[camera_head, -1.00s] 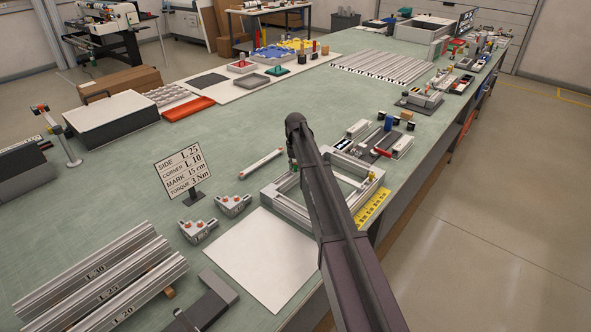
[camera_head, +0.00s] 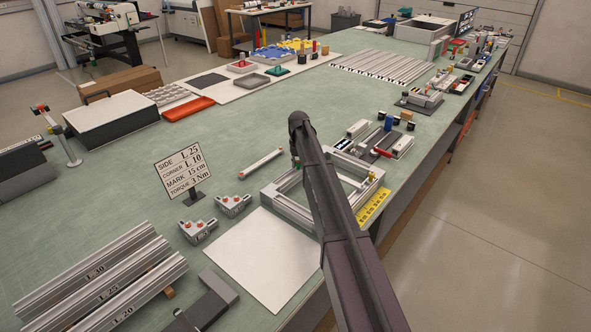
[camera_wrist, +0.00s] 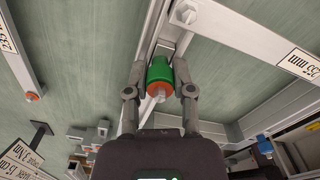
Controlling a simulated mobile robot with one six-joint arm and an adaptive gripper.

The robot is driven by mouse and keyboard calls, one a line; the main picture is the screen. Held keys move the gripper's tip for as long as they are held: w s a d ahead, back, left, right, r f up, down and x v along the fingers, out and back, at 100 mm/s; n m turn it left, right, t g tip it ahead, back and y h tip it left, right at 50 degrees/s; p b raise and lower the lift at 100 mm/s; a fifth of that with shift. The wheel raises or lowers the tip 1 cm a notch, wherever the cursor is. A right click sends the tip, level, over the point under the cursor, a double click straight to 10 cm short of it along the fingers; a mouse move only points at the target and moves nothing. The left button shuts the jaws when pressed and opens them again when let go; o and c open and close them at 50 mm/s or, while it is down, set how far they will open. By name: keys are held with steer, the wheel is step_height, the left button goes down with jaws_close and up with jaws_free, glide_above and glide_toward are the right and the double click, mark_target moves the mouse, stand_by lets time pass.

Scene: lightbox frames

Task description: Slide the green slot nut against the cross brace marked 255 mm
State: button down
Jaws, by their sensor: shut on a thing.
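In the wrist view, my gripper (camera_wrist: 160,88) is shut on the green slot nut (camera_wrist: 159,71), a green cylinder with an orange ring at its near end. The nut lies over a pale rail that runs up the picture. A white brace at the right carries an upside-down label (camera_wrist: 299,63) that seems to read 255 mm. The nut is apart from that labelled part; contact elsewhere along the brace is unclear.
Another labelled bar (camera_wrist: 18,62) with an orange-headed screw is at the left in the wrist view. A sign (camera_head: 183,170), two corner brackets (camera_head: 233,205), a white sheet (camera_head: 262,260) and a yellow strip (camera_head: 373,207) surround the frame. The table's middle is clear.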

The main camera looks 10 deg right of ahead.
steer(key=shift+w+d, duration=0.85)
steer(key=shift+d, duration=0.1)
stand_by(0.8)
steer(key=shift+c, duration=2)
jaws_free()
steer(key=shift+s+a, duration=0.15)
